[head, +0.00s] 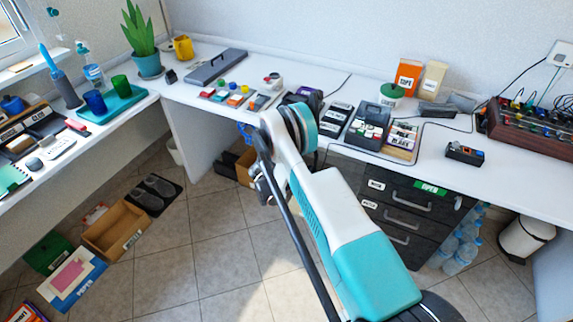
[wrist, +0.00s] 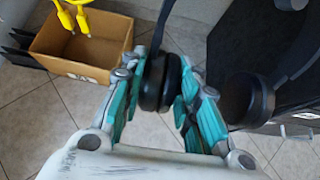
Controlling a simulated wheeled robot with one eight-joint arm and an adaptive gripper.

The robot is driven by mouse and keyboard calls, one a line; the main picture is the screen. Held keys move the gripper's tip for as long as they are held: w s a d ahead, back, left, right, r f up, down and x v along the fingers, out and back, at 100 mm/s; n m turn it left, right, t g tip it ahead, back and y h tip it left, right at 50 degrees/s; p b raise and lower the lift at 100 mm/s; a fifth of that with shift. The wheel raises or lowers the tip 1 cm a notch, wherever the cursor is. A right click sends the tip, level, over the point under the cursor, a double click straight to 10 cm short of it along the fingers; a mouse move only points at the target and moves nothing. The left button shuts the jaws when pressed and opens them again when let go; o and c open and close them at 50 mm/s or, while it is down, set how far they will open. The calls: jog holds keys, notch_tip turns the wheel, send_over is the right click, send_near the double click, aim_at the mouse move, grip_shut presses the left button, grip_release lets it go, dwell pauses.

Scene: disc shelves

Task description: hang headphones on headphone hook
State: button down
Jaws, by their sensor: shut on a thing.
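In the wrist view, my gripper (wrist: 160,72) has its teal fingers closed around one black ear cup of the headphones (wrist: 153,84). The headphones' other ear cup (wrist: 248,100) hangs free to the right, in front of a dark cabinet. The thin black headband runs up and out of the top of the frame. In the head view, my arm covers most of the gripper and I cannot make out the headphones. I cannot identify the headphone hook for sure. A yellow two-pronged thing (wrist: 94,20) at the top left of the wrist view is cut off.
An open cardboard box (wrist: 84,42) stands on the tiled floor beyond my gripper. The white desk (head: 462,187) carries many small items. A dark drawer cabinet (head: 400,215) stands under it. Another cardboard box (head: 117,228) lies at the left. The middle floor is clear.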

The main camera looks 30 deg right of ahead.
jog(key=shift+f, duration=0.1)
jog(key=c, duration=1.2)
grip_release()
jog(key=shift+f, duration=0.1)
jog(key=shift+o, duration=0.2)
jog(key=shift+a, duration=0.15)
jog(key=v, duration=1.2)
notch_tip(320, 180, up, 17)
jog(key=s+a+m+y, duration=0.1)
jog(key=a+m+y, duration=0.1)
jog(key=m, duration=0.4)
jog(key=s+a+r+m+y, duration=0.25)
jog(key=s+r+m, duration=0.5)
jog(key=r, duration=0.65)
jog(key=s+a+r+m+y, duration=0.1)
jog(key=s+m, duration=0.3)
jog(key=s, duration=0.5)
jog(key=s+a+r+m+y, duration=0.1)
jog(key=s+a+r+m, duration=0.2)
jog(key=s, duration=0.7)
jog(key=s+a+r+m+y, duration=0.2)
jog(key=s+a+r+m, duration=0.1)
jog(key=s, duration=0.7)
jog(key=shift+s+r+m+t, duration=0.2)
jog(key=shift+r+m+t, duration=0.2)
jog(key=shift+r+m, duration=0.45)
